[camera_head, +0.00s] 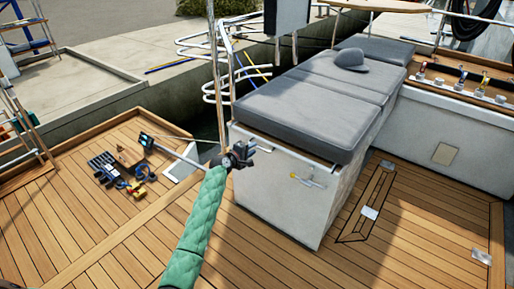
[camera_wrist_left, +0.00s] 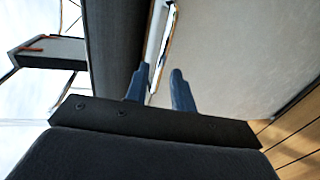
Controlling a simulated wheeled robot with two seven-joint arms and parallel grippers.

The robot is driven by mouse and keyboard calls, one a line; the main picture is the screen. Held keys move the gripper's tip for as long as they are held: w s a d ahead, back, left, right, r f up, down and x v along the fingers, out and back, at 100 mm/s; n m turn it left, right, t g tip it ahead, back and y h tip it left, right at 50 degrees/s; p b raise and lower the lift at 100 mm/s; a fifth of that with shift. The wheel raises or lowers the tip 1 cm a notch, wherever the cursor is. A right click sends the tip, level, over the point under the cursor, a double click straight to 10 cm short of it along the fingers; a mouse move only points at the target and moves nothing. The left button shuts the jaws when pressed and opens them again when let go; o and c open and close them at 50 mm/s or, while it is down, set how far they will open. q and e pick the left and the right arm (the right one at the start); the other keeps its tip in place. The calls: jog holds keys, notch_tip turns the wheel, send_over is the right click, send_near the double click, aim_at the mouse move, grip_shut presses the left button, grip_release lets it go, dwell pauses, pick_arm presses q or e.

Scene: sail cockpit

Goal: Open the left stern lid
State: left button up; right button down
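A grey cushioned seat (camera_head: 300,108) lies flat on a white box; I take its near section as the left stern lid, and it looks closed. A thin pale rim or bar (camera_head: 290,150) runs just under the cushion's near edge. My left gripper (camera_head: 255,150), at the end of a green-sleeved arm, is at the near left corner of the box, close to this rim. In the left wrist view its two dark fingers (camera_wrist_left: 161,88) are apart, with the pale rim (camera_wrist_left: 158,40) showing between and beyond them. Contact cannot be told. My right gripper is not in view.
A small latch or handle (camera_head: 307,181) is on the box's white near face (camera_head: 285,190). A grey cap (camera_head: 351,59) lies on the far cushions. Tools (camera_head: 120,170) lie on the left wooden deck. A metal pole (camera_head: 217,90) rises behind my gripper.

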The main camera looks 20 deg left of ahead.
pick_arm(q)
jog(key=shift+x, duration=2)
grip_shut()
